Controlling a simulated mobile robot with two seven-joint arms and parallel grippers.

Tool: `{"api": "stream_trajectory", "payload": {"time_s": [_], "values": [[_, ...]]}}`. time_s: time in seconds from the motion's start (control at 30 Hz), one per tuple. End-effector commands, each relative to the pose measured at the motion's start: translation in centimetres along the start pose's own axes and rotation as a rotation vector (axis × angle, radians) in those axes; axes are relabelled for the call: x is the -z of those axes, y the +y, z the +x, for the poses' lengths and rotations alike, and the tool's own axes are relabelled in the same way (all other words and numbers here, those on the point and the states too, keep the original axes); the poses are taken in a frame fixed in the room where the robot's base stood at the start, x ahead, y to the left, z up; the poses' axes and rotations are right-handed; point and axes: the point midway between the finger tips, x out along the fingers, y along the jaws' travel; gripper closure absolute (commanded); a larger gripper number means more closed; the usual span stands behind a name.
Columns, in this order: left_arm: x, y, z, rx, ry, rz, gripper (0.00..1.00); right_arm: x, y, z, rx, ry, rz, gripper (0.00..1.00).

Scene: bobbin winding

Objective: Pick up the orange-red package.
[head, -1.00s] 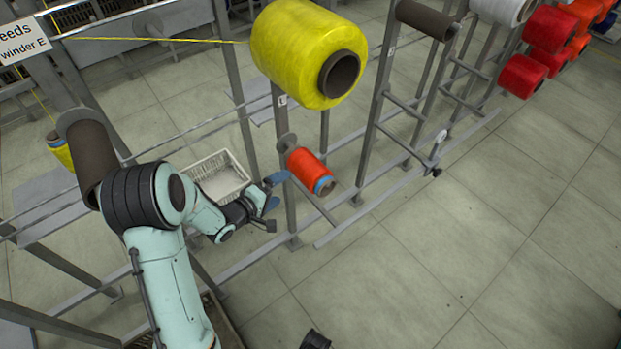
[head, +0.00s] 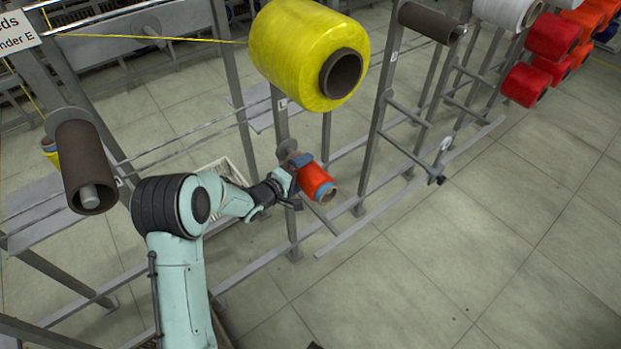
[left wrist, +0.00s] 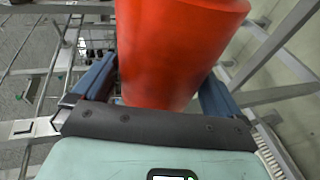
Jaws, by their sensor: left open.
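The orange-red package (head: 317,180) is a small spool of orange-red yarn with a bluish end band, held on the rack's lower post in the head view. My left gripper (head: 298,179) is at the package, its jaws spread to either side of it. In the left wrist view the package (left wrist: 175,50) fills the upper middle, between the two blue fingers of my open left gripper (left wrist: 155,88). I cannot tell whether the fingers touch it. My right gripper is not in view.
A large yellow spool (head: 295,55) hangs on the rack just above the package. A bare brown tube (head: 85,165) sits on the left post. A white basket (head: 222,170) is behind my arm. Red spools (head: 525,80) are at the far right. The floor at right is clear.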

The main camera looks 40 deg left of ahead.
Motion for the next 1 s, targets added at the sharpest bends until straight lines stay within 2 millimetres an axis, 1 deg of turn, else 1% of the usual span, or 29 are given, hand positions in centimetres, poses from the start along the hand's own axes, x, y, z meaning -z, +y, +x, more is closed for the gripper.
{"api": "stream_trajectory", "payload": {"time_s": [0.03,0.13,0.4,0.47,0.5,0.53,0.83,1.0], "values": [[0.0,-0.2,0.8,-0.001,0.0,0.001,0.0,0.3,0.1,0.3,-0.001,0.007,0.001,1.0],[0.0,-0.1,1.7,0.0,0.0,0.001,0.0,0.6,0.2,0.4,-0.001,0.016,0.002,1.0],[0.1,0.0,1.9,0.001,0.001,0.0,0.0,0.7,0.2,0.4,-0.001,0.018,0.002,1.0],[0.1,0.0,1.9,0.0,0.001,0.0,0.2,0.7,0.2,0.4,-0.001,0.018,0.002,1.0],[0.1,0.0,1.9,0.0,0.001,0.0,0.33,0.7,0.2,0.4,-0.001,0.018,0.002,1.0],[0.1,0.0,1.9,0.0,0.001,0.0,0.42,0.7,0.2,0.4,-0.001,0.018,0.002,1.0],[0.1,0.2,1.8,-0.002,0.001,0.001,0.43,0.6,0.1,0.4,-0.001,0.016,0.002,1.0],[0.2,1.3,1.5,-0.004,0.002,0.0,0.43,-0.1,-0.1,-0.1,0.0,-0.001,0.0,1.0]]}}
